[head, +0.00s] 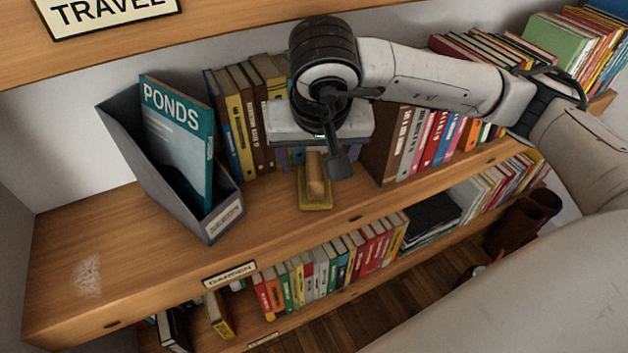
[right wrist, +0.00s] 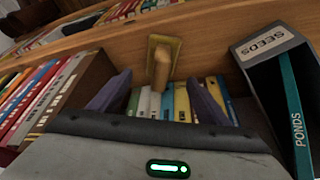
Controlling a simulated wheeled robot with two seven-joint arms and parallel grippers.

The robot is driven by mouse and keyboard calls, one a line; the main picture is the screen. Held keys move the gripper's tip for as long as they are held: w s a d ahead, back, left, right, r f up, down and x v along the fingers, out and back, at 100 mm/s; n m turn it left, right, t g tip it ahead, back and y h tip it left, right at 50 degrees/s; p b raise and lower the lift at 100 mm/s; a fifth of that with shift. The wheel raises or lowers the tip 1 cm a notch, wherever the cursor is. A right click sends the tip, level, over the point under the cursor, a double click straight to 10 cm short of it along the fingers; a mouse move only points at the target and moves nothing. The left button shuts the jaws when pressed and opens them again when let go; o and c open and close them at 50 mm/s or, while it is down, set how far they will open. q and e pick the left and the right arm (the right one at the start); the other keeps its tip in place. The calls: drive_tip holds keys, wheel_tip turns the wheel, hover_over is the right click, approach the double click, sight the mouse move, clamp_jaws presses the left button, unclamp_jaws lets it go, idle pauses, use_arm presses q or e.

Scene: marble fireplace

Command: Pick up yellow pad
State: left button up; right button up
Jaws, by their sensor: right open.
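The yellow pad (head: 316,201) lies on the wooden shelf near its front edge, with a tan wooden handle (head: 316,172) on top. In the right wrist view the yellow pad (right wrist: 176,43) and its handle show just beyond the fingertips. My right gripper (head: 313,163) is open over the shelf, behind and above the pad. In the right wrist view its two spread fingers (right wrist: 158,82) have nothing between them but background books. I cannot tell whether a finger touches the handle. My left gripper is not in view.
A grey file holder (head: 165,160) with a teal PONDS book (head: 180,140) stands left of the pad. Books stand behind and to the right (head: 425,145). A lower shelf (head: 245,335) holds more books. The shelf left of the file holder is bare.

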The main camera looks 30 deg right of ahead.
sight(315, 170)
drive_tip(key=b+x, duration=0.1)
drive_tip(key=x, duration=0.7)
drive_tip(key=shift+s+a, duration=0.1)
drive_tip(key=shift+c, duration=0.4)
drive_tip(key=c, duration=1.2)
drive_tip(key=shift+o, duration=0.2)
drive_tip(key=shift+r, duration=0.1)
